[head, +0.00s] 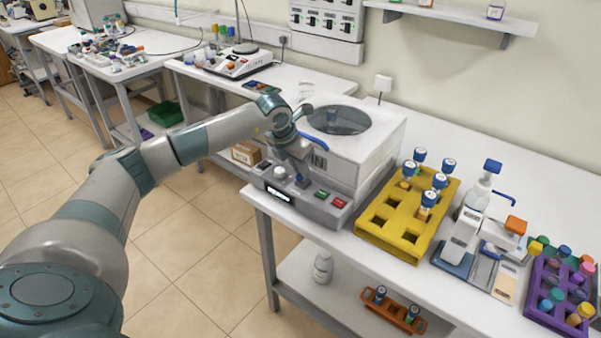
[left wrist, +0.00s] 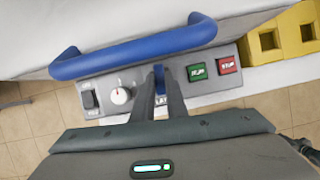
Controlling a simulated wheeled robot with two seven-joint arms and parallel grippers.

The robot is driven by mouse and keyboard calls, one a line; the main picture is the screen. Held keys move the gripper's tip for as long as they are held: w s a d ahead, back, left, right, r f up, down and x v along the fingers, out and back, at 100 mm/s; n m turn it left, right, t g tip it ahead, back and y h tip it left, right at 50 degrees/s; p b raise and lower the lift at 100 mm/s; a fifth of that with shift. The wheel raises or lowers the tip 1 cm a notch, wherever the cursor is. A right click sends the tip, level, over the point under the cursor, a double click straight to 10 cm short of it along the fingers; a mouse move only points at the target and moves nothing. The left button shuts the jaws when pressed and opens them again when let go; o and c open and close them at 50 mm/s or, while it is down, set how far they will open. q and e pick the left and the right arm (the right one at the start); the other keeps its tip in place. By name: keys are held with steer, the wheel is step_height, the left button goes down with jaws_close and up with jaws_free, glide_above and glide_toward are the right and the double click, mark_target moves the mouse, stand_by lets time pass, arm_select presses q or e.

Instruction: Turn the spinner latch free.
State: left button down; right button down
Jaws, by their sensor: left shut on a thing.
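The spinner (head: 375,140) is a white box with a round dark window in its lid, which looks closed. A blue handle (left wrist: 135,47) runs along the lid's front edge and also shows in the head view (head: 314,141). The blue latch (left wrist: 159,76) sits on the grey front panel, below the handle. My left gripper (left wrist: 158,92) is shut on the latch, with a dark finger at each side of it. In the head view the left gripper (head: 301,178) reaches down to the panel and mostly hides the latch. My right gripper is not in view.
The panel has a white knob (left wrist: 121,95), a black switch (left wrist: 90,100), a green button (left wrist: 197,71) and a red button (left wrist: 228,65). A yellow rack (head: 372,238) with capped tubes stands close on the right. A purple rack (head: 540,310) is farther right.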

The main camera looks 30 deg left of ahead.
arm_select(q)
steer(key=shift+n+b, duration=0.3)
steer(key=shift+n, duration=0.3)
steer(key=shift+y, duration=0.3)
steer(key=shift+r, duration=0.1)
steer(key=c, duration=1.8)
jaws_free()
steer(key=shift+o, duration=0.2)
